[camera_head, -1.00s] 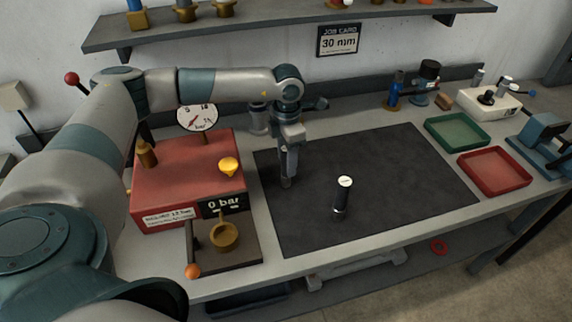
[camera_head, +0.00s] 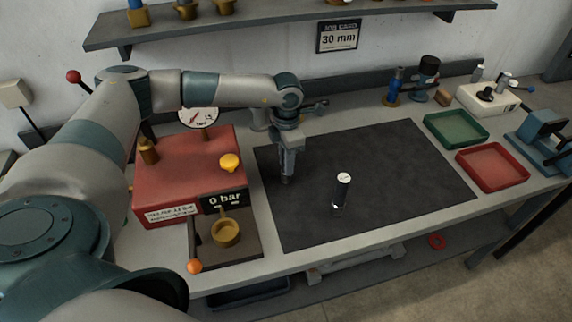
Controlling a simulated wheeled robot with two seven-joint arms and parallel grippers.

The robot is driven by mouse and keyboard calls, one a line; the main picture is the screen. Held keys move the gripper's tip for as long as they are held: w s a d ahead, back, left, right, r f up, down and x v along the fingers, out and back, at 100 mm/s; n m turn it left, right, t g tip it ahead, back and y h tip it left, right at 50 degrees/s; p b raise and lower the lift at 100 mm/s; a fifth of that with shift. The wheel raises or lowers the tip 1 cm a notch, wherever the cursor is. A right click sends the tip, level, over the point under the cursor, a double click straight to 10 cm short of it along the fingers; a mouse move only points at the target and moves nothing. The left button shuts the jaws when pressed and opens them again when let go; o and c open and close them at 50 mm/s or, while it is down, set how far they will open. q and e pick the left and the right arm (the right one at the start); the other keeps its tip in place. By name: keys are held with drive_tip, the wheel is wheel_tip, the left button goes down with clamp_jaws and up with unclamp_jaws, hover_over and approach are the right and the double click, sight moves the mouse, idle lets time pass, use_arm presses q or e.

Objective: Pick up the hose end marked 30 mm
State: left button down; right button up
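The hose end (camera_head: 342,190) is a short black cylinder with a pale top cap. It stands upright on the dark mat (camera_head: 400,180); a mark on its cap is too small to read. The job card (camera_head: 338,37) on the wall reads 30 mm. My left gripper (camera_head: 286,181) points down over the left part of the mat, to the left of the hose end and apart from it. Its fingers look close together, and I cannot tell whether they are open or shut. My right gripper is not in view.
A red box (camera_head: 185,175) with a gauge (camera_head: 198,117) and a 0 bar display stands left of the mat. A brown fixture (camera_head: 226,233) sits in front of it. Green (camera_head: 456,128) and red (camera_head: 493,168) trays lie to the right. The mat's right half is clear.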

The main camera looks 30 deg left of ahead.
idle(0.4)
use_arm(q)
drive_tip(key=shift+r+b, duration=0.5)
drive_tip(key=shift+b, duration=0.05)
drive_tip(key=r+b, duration=0.1)
drive_tip(key=d+r+b, duration=0.1)
drive_tip(key=r, duration=0.1)
drive_tip(key=shift+w+r, duration=0.15)
drive_tip(key=shift+w, duration=0.05)
drive_tip(key=w+d+r+b, duration=0.3)
drive_tip(key=d+r, duration=0.3)
drive_tip(key=d, duration=0.4)
drive_tip(key=shift+w+r+b, duration=0.15)
drive_tip(key=shift+r+b, duration=0.2)
drive_tip(key=shift+b, duration=0.5)
